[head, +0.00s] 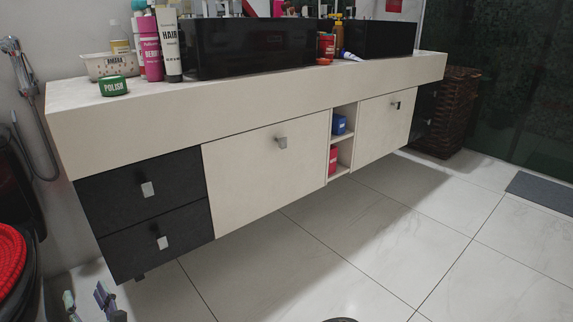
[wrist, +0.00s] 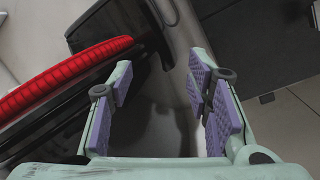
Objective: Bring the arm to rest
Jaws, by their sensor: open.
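My gripper (head: 88,300) is at the lower left edge of the head view, low over the floor near the black drawers. In the wrist view its fingers (wrist: 160,88) with purple pads stand apart, with nothing between them. Bare floor shows through the gap. The rest of my arm is out of both views.
A black fixture with a red ribbed top (head: 15,258) stands close to the left; its red part (wrist: 60,78) is near the left finger. Black drawers (head: 145,190) hang to the right. The tiled floor (head: 330,250) is clear. A wicker basket (head: 450,110) stands far right.

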